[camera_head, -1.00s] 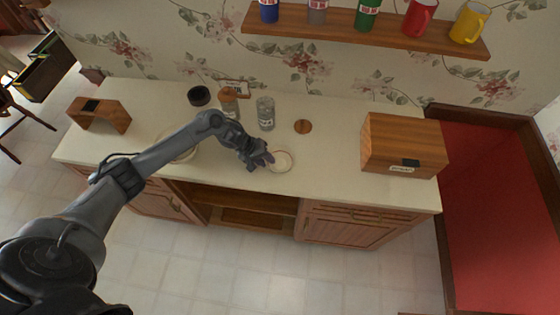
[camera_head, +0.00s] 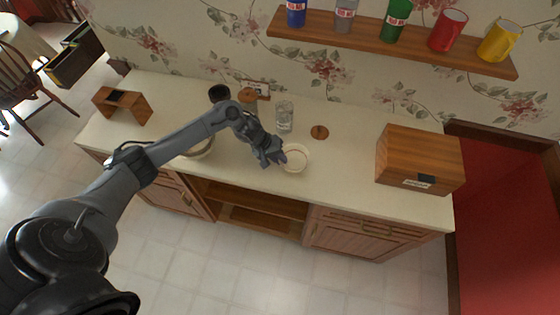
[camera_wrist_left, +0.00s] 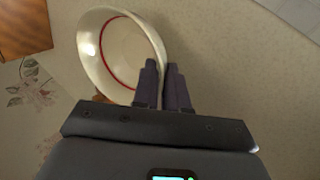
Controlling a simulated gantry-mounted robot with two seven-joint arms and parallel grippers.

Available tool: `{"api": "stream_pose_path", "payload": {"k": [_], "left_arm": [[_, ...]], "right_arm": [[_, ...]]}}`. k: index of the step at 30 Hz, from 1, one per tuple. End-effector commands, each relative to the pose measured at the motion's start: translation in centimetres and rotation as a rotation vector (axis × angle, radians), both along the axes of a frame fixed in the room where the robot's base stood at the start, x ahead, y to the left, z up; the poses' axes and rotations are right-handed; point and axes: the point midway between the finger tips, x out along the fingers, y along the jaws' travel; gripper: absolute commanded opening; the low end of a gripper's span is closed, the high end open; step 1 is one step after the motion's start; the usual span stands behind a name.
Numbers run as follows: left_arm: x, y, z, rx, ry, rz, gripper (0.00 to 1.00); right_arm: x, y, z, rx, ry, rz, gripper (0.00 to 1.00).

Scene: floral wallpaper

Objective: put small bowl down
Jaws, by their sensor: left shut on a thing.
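A small white bowl with a thin red ring inside (camera_wrist_left: 125,45) is at the fingers of my left gripper (camera_wrist_left: 163,78) in the left wrist view. The fingers are closed on the bowl's rim. In the head view the small bowl (camera_head: 296,157) is at or just above the cream countertop (camera_head: 350,170), near its front edge; I cannot tell whether it touches. My left gripper (camera_head: 276,158) is at the bowl's left side. My right gripper is not in view.
A glass jar (camera_head: 285,115), a wooden disc (camera_head: 320,132) and a dark round container (camera_head: 219,93) stand behind. A wooden box (camera_head: 418,155) is at right. A larger bowl (camera_head: 203,149) lies partly behind my left arm. A mug shelf (camera_head: 380,40) is above.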

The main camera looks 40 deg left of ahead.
Motion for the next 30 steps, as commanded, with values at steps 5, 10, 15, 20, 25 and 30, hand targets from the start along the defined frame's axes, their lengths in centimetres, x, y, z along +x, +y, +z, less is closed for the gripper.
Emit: {"api": "stream_pose_path", "payload": {"k": [5, 10, 15, 20, 25, 30], "left_arm": [[0.0, -3.1, 2.7, -0.002, -0.006, -0.005, 0.0], [-0.1, -6.5, 4.8, -0.002, -0.005, -0.004, 0.0], [-0.2, -9.2, 6.4, -0.001, -0.004, -0.002, 0.0], [-0.3, -10.8, 7.3, -0.001, -0.003, -0.001, 0.0], [0.3, -11.5, 8.5, 0.0, -0.005, 0.0, 0.0], [2.3, -11.7, 11.1, 0.0, -0.007, -0.003, 0.0]], "right_arm": [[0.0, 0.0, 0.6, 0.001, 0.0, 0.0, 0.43], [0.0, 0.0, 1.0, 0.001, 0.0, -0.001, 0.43], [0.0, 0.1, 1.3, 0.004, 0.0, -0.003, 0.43], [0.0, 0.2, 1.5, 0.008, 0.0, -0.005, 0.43], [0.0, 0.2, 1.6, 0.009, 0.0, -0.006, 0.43], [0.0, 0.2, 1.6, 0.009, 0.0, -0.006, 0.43]]}}
